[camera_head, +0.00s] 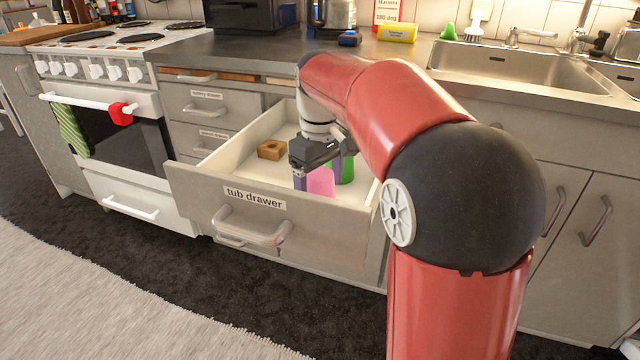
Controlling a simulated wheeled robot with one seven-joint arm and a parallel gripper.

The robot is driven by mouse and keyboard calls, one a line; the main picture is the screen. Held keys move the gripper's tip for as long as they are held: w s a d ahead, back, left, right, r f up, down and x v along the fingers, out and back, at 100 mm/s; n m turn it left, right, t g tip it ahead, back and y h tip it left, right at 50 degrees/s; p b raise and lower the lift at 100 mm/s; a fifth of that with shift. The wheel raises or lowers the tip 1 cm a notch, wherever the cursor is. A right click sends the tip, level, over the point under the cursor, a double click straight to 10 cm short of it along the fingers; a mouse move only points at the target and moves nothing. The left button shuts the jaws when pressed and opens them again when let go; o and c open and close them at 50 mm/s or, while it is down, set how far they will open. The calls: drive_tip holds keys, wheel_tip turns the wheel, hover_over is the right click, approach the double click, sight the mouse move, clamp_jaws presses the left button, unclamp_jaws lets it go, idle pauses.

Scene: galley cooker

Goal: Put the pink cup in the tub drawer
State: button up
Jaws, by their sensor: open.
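The tub drawer (255,203) is pulled open below the counter, with its label on the front panel. The pink cup (321,182) is inside it, near the front and right of the middle. My gripper (316,178) reaches down into the drawer from above, open, with its fingers at the pink cup. The drawer front hides the cup's lower part, so I cannot tell whether it rests on the drawer floor. The far finger is partly hidden.
A green thing (346,170) stands right behind the pink cup. A brown wooden block (271,149) lies in the drawer's back left, with bare floor around it. The counter edge (240,62) overhangs behind the drawer. The cooker (110,110) stands at the left.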

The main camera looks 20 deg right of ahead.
wheel_tip(320, 180, up, 12)
drive_tip(key=shift+f+p, duration=0.25)
drive_tip(key=shift+p, duration=0.75)
